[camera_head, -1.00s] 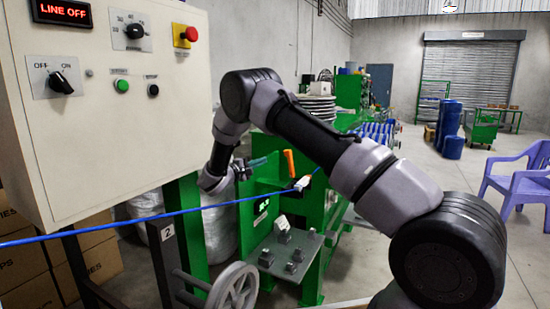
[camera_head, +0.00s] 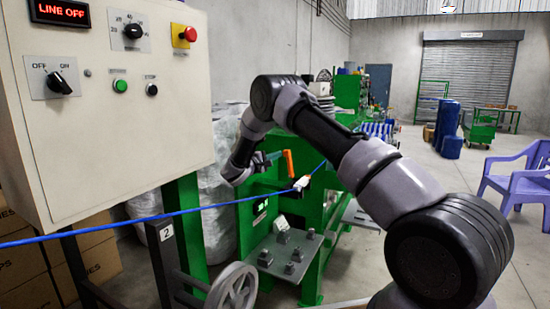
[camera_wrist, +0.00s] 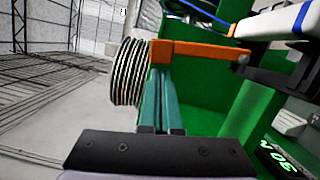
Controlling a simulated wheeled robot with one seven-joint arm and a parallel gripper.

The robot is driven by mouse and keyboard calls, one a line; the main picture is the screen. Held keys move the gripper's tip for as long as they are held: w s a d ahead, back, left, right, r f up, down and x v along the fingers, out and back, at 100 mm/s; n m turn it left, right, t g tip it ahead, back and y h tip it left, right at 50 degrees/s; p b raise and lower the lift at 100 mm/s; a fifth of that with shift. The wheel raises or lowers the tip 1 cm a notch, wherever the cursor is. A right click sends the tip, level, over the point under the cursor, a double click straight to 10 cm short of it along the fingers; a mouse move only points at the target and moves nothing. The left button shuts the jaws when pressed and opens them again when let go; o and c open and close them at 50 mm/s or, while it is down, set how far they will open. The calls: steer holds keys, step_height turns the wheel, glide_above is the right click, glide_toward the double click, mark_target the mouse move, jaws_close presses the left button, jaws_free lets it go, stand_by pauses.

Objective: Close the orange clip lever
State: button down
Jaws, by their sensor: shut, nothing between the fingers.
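The orange clip lever (camera_head: 288,162) stands nearly upright above the white clip body (camera_head: 302,184), where the blue cable (camera_head: 180,212) runs. In the wrist view the lever (camera_wrist: 198,52) extends left from a hinge beside the white clip body (camera_wrist: 272,22), and a piece of blue cable (camera_wrist: 302,15) shows at top right. My gripper (camera_head: 274,155) is shut and empty, just left of the lever's upper part. In the wrist view its teal fingers (camera_wrist: 158,78) reach the lever's free end; I cannot tell whether they touch it.
A control panel (camera_head: 110,160) with a "LINE OFF" display fills the left. The green machine (camera_head: 318,235) carries the clip, with a grey plate of small blocks (camera_head: 312,236) below. A handwheel (camera_head: 234,288) stands in front. A wound reel (camera_wrist: 128,72) shows behind the fingers.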

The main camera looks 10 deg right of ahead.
steer(key=shift+s+d+r+m, duration=0.15)
steer(key=shift+d+m, duration=0.05)
steer(key=shift+m, duration=0.2)
